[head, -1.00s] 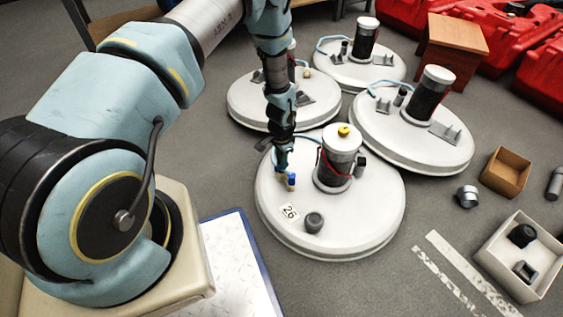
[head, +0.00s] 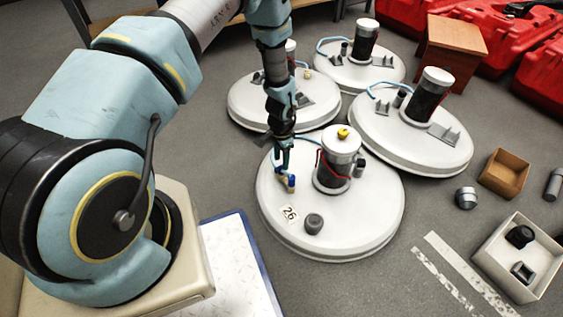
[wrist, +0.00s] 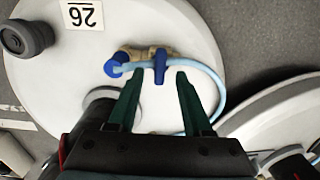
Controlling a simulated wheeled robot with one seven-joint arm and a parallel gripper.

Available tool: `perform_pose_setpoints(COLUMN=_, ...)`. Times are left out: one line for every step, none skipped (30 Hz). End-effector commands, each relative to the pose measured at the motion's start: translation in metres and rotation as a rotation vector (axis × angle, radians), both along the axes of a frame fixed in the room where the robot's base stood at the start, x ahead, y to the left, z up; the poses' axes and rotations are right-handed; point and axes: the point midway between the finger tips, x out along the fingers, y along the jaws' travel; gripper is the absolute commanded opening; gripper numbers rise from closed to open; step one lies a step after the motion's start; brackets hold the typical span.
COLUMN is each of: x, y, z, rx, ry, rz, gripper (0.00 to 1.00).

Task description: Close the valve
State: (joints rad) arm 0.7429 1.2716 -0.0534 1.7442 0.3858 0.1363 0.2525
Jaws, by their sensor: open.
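The valve (wrist: 142,54) is a small brass body with a blue lever handle (wrist: 160,66), on top of the white round tank lid marked 26 (wrist: 190,25). A blue fitting at its left end carries a light blue hose. In the head view the valve (head: 288,181) is small, left of the lid's grey cylinder. My gripper (wrist: 157,77) is open, with its two dark green fingers pointing at the valve. The handle shows between and just beyond the fingertips; I cannot tell whether they touch it. In the head view my gripper (head: 281,168) is just above the valve.
A dark grey cap (head: 313,223) sits on the lid's front. Several similar tanks stand behind. A white box (head: 518,258) and brown box (head: 505,172) stand on the floor at right.

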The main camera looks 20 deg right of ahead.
Motion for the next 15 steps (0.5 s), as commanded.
perform_pose_setpoints(x=0.001, y=-0.001, z=0.016, rx=-0.002, ry=-0.001, rz=0.0, gripper=0.5)
perform_pose_setpoints(x=0.001, y=-0.001, z=0.022, rx=-0.002, ry=-0.001, rz=0.0, gripper=0.5)
perform_pose_setpoints(x=0.001, y=-0.001, z=0.03, rx=-0.003, ry=-0.002, rz=0.0, gripper=0.5)
perform_pose_setpoints(x=0.001, y=-0.001, z=0.036, rx=-0.002, ry=-0.001, rz=0.0, gripper=0.5)
perform_pose_setpoints(x=0.001, y=-0.001, z=0.042, rx=-0.002, ry=-0.001, rz=0.0, gripper=0.5)
perform_pose_setpoints(x=0.001, y=-0.001, z=0.049, rx=-0.003, ry=-0.002, rz=0.001, gripper=0.5)
perform_pose_setpoints(x=0.001, y=-0.001, z=0.054, rx=-0.002, ry=-0.001, rz=0.0, gripper=0.5)
perform_pose_setpoints(x=0.0, y=0.0, z=0.058, rx=-0.001, ry=-0.001, rz=0.0, gripper=0.5)
perform_pose_setpoints(x=0.0, y=0.0, z=0.064, rx=-0.001, ry=-0.001, rz=0.0, gripper=0.5)
perform_pose_setpoints(x=0.0, y=0.0, z=0.067, rx=-0.001, ry=-0.001, rz=0.0, gripper=0.5)
perform_pose_setpoints(x=0.0, y=0.0, z=0.07, rx=-0.001, ry=0.0, rz=0.0, gripper=0.5)
perform_pose_setpoints(x=0.0, y=0.0, z=0.073, rx=-0.001, ry=0.0, rz=0.0, gripper=0.5)
perform_pose_setpoints(x=0.0, y=0.0, z=0.075, rx=-0.001, ry=0.0, rz=0.0, gripper=0.5)
perform_pose_setpoints(x=0.0, y=0.0, z=0.077, rx=-0.001, ry=0.0, rz=0.0, gripper=0.5)
perform_pose_setpoints(x=0.0, y=0.0, z=0.078, rx=-0.001, ry=0.0, rz=0.0, gripper=0.5)
